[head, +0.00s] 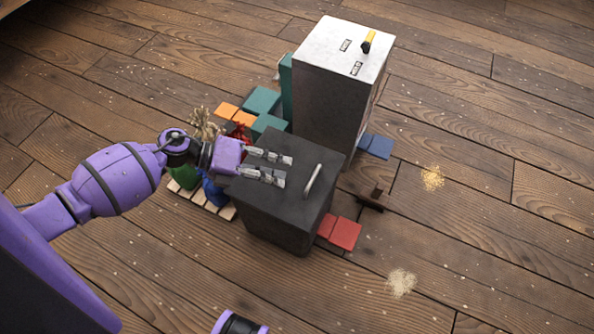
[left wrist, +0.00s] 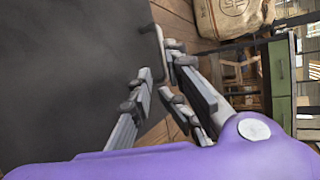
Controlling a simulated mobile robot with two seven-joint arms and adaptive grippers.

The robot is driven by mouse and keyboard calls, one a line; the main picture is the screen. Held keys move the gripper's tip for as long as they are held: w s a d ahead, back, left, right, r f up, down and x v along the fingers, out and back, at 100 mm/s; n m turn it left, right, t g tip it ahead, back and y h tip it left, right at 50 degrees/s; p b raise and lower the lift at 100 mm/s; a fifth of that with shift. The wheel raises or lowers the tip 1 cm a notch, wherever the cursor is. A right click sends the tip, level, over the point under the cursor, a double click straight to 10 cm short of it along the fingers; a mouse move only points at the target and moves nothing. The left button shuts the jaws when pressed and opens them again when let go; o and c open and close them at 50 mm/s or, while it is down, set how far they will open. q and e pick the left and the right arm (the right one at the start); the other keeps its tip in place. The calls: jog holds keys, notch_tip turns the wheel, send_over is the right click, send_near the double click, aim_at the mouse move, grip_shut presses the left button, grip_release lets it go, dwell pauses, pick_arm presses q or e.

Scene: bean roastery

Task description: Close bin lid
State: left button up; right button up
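The dark grey bin (head: 278,228) stands on the floor in the middle of the head view. Its dark lid (head: 290,145) lies over the top and looks flat, with no clear gap at the rim. A pale bar handle (head: 313,182) is on the lid's right side. The handle also shows in the left wrist view (left wrist: 160,50), beyond the fingers. My left gripper (head: 288,169) is over the lid, left of the handle. Its fingers are apart with nothing between them. I cannot tell whether they touch the lid.
A tall grey cabinet (head: 325,100) with a yellow-and-black switch stands behind the bin. Sacks on a pallet (head: 222,210) sit left of the bin. Teal blocks (head: 262,101), red tiles (head: 340,232) and blue tiles (head: 376,146) lie around it. The floor at right is mostly clear.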

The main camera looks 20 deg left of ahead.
pick_arm(q)
jog(key=shift+v, duration=1.8)
jog(key=shift+r, duration=0.1)
